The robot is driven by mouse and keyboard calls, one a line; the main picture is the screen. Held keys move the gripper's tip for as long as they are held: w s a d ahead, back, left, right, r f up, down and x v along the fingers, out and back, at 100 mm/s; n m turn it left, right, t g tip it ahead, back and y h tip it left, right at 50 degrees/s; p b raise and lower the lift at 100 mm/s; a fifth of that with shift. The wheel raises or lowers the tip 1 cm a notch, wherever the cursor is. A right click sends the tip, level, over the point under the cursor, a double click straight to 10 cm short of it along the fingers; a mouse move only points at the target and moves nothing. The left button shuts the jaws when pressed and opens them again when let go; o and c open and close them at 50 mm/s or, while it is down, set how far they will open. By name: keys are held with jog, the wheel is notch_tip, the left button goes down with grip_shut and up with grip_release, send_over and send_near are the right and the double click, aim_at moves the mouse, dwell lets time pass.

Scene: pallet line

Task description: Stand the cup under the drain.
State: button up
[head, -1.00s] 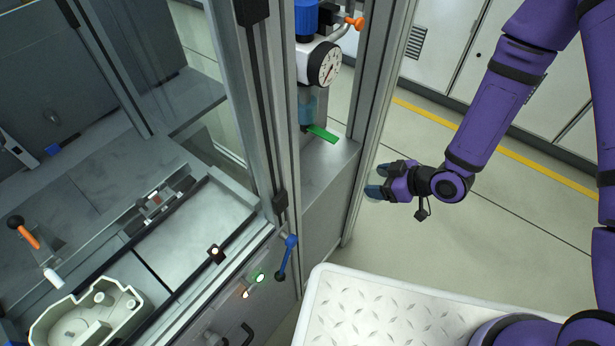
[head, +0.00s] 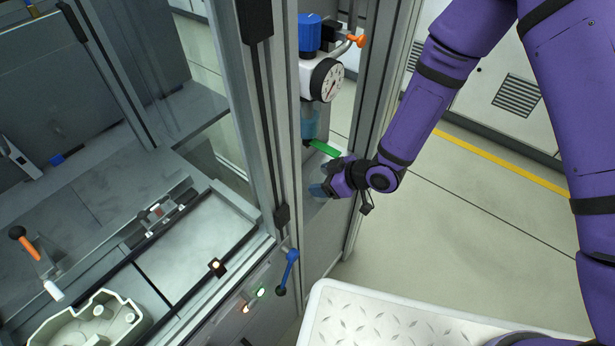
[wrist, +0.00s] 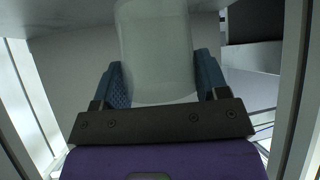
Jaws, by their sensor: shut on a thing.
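In the wrist view my gripper (wrist: 162,85) is shut on a pale, translucent cup (wrist: 157,50), with a blue pad on each side of it. In the head view my gripper (head: 327,182) is at the ledge inside the frame opening, below and slightly right of the drain. The cup cannot be made out clearly there. The drain is under the blue-tinted bowl (head: 310,124) of the air unit, which has a white gauge (head: 326,79) and a blue knob (head: 310,32). A green lever (head: 326,149) sticks out below the bowl. The drain outlet itself is too small to see.
Metal posts (head: 376,110) stand close on both sides of the opening. A blue lever (head: 289,268) is on the cabinet front. A white tread-plate surface (head: 400,325) lies below. The floor at right is clear.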

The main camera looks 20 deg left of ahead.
aim_at(312, 177)
jog(key=a, duration=0.4)
jog(key=shift+w+a, duration=0.1)
jog(key=shift+w, duration=0.2)
jog(key=shift+a+f, duration=0.15)
jog(key=shift+f, duration=0.6)
jog(key=shift+f, duration=0.15)
jog(key=o, duration=1)
jog(key=shift+c, duration=0.2)
